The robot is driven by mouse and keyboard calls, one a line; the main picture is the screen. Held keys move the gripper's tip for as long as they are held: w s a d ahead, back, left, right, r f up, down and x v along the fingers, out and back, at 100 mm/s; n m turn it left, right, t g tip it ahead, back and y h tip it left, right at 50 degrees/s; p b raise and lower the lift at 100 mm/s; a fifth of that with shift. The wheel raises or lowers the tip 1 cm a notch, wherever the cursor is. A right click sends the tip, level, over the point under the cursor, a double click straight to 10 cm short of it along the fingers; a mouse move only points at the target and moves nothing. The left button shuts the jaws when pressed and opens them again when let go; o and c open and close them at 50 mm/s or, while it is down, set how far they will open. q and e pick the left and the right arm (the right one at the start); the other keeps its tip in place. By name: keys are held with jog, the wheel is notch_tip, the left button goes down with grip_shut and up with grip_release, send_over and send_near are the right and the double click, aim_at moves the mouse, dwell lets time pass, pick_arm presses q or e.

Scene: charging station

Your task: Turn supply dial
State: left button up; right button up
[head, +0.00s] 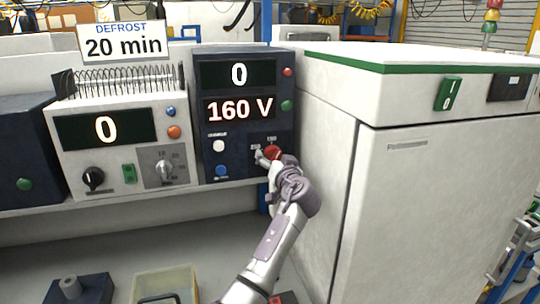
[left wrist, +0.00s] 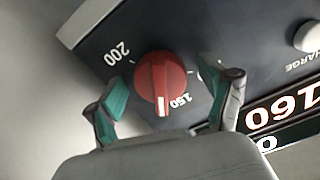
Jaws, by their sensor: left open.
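The supply dial (left wrist: 163,85) is a red round knob with a white pointer line on the dark front panel. In the left wrist view its pointer is close to the 150 mark, and a 200 mark shows at upper left. In the head view the dial (head: 273,152) is partly hidden by my gripper. The dark supply unit (head: 204,143) has two displays, reading 0 and 160 V. My left gripper (left wrist: 168,97) is open, with one teal-padded finger on each side of the dial; gaps show between the pads and the knob. My right gripper is not in view.
A beige unit (head: 66,170) with a display of 0 and a sign (head: 122,40) reading DEFROST 20 min stand to the left. A tall white cabinet (head: 410,215) with a green top edge is close on the right. Below are a tray (head: 150,283) and a dark block (head: 93,288).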

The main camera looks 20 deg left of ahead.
pick_arm(q)
jog(key=shift+s+d+r, duration=0.1)
jog(key=shift+s+d, duration=0.05)
jog(key=shift+d, duration=0.05)
jog(key=c, duration=1.2)
jog(key=shift+o, duration=0.2)
jog(key=shift+m, duration=0.3)
jog(key=shift+r+m, duration=0.1)
jog(key=shift+m, duration=2.5)
jog(key=o, duration=1.2)
jog(key=shift+c, duration=0.2)
